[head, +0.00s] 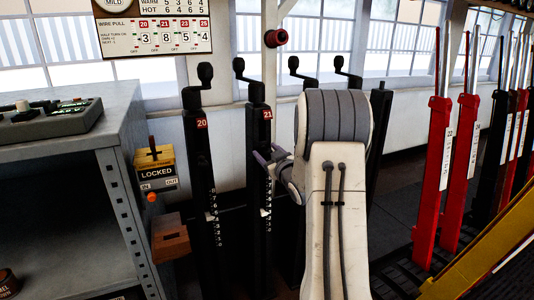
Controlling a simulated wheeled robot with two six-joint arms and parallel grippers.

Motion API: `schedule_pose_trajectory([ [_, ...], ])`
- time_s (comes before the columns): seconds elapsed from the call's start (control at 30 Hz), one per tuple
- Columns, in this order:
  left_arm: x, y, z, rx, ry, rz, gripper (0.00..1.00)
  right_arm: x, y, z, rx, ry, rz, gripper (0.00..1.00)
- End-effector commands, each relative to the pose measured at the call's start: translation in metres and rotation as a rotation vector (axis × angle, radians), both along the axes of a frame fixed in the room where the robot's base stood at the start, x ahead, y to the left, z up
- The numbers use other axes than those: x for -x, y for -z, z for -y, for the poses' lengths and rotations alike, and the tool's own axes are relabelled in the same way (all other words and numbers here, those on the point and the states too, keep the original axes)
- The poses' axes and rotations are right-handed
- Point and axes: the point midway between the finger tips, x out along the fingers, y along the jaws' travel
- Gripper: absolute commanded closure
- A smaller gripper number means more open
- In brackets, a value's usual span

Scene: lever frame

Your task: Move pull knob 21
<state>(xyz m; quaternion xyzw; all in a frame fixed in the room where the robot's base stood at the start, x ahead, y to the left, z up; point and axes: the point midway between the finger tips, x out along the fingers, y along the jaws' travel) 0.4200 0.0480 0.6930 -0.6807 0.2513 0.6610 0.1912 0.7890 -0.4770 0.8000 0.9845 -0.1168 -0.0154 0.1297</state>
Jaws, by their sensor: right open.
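The black post labelled 21 (266,135) stands left of centre, with a black crank-shaped knob (239,66) at its top left. A white pointer (265,212) sits beside the number scale low on this post. My right gripper (267,157) is open at the post's right side, below the red 21 label and well below the knob. Its fingers are small and partly hidden by my own arm, so I cannot tell whether they touch the post. My left gripper is not in view.
Post 20 (202,150) with a similar knob (205,72) stands just left. A yellow LOCKED box (155,168) and grey shelf (60,150) are further left. Red levers (433,165) stand right. A wire pull board (153,27) hangs above.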

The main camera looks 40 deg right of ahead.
Motion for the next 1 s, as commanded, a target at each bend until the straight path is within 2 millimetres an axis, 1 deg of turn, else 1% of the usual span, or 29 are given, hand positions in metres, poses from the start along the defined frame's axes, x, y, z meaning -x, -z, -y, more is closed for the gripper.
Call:
schedule_pose_trajectory([
  [0.03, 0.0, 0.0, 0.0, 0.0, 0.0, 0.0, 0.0, 0.0001, 0.0, 0.0, 0.0, 0.0, 0.0, 0.41],
  [0.07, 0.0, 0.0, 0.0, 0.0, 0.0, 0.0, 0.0, 0.0002, 0.0, 0.0, 0.0, 0.0, 0.0, 0.53],
  [0.1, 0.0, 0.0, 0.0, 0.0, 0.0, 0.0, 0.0, 0.0002, 0.0, 0.0, 0.0, 0.0, 0.0, 0.68],
  [0.17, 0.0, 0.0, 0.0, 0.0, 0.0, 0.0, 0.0, 0.0002, 0.0001, 0.0, 0.0, 0.0, 0.0, 0.91],
  [0.2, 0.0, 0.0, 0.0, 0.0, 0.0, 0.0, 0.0, 0.0003, 0.0001, 0.0, 0.0, 0.0, 0.0, 1.0],
  [1.0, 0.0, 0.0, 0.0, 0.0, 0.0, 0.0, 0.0, 0.0005, -0.0001, 0.0002, 0.0, 0.001, 0.0, 1.0],
])
